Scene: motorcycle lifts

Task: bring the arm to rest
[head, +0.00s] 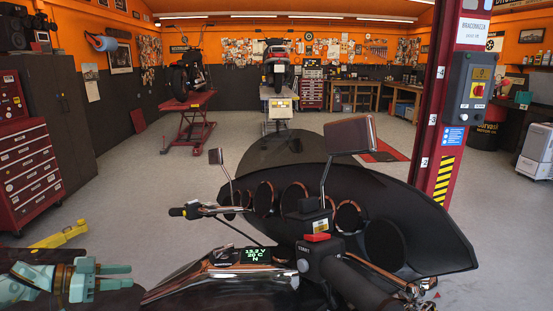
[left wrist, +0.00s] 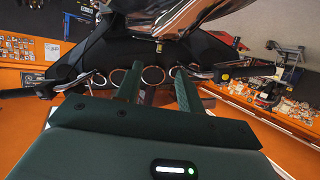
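My left gripper (head: 127,277) is at the lower left of the head view, its pale green fingers pointing right. The left wrist view shows the two fingers of the left gripper (left wrist: 160,82) apart with nothing between them, so it is open and empty. It is left of the motorcycle's tank console (head: 225,262), with no contact visible. My right gripper is not in view.
A black motorcycle fairing (head: 420,235) with round gauges, handlebar (head: 355,285) and mirrors (head: 347,135) fills the near middle. A red tool cabinet (head: 25,175) stands left, a red lift post (head: 440,110) right. Open grey floor (head: 135,195) lies beyond on the left.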

